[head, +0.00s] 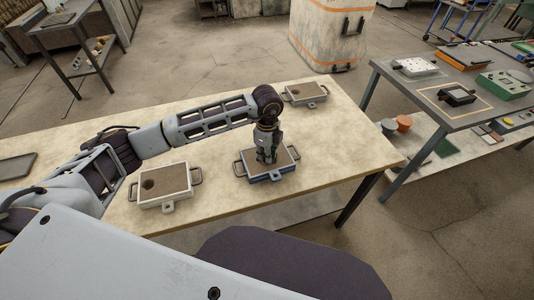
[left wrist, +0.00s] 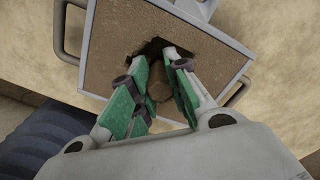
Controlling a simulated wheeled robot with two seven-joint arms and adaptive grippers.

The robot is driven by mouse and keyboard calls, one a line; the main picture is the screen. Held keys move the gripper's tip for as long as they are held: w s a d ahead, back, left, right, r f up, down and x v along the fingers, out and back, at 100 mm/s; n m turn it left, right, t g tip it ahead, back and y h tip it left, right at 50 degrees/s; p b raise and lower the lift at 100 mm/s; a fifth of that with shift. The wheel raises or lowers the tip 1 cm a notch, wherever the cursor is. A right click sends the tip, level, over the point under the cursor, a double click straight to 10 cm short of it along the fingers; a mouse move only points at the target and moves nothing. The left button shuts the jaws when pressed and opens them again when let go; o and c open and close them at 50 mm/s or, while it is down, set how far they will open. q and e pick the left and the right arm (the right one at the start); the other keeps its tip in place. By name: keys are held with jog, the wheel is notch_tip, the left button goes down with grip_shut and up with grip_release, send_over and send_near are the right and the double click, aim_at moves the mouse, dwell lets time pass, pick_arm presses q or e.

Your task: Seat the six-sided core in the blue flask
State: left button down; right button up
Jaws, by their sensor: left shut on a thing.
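The blue flask (head: 272,177) stands on the pale table, a shallow box filled with brown sand, with handles at its sides. In the left wrist view the flask (left wrist: 112,43) fills the upper middle, and a dark, angular cavity shows in its sand. My left gripper (head: 267,158) points down over the flask. In the left wrist view its green-padded fingers (left wrist: 160,88) are shut on the brown core (left wrist: 158,91), which sits at the cavity. The fingers hide much of the core, so I cannot tell how deep it sits. My right gripper is not in view.
A white flask (head: 165,187) with a round hole stands left of the blue one. Another pale flask (head: 305,93) with a small hole stands behind. A dark tray (head: 17,166) lies at the table's left. A grey workbench (head: 430,110) with parts stands at the right.

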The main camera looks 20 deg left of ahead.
pick_arm(q)
jog(key=shift+f, duration=0.4)
jog(key=c, duration=1.7)
grip_release()
jog(key=shift+o, duration=0.2)
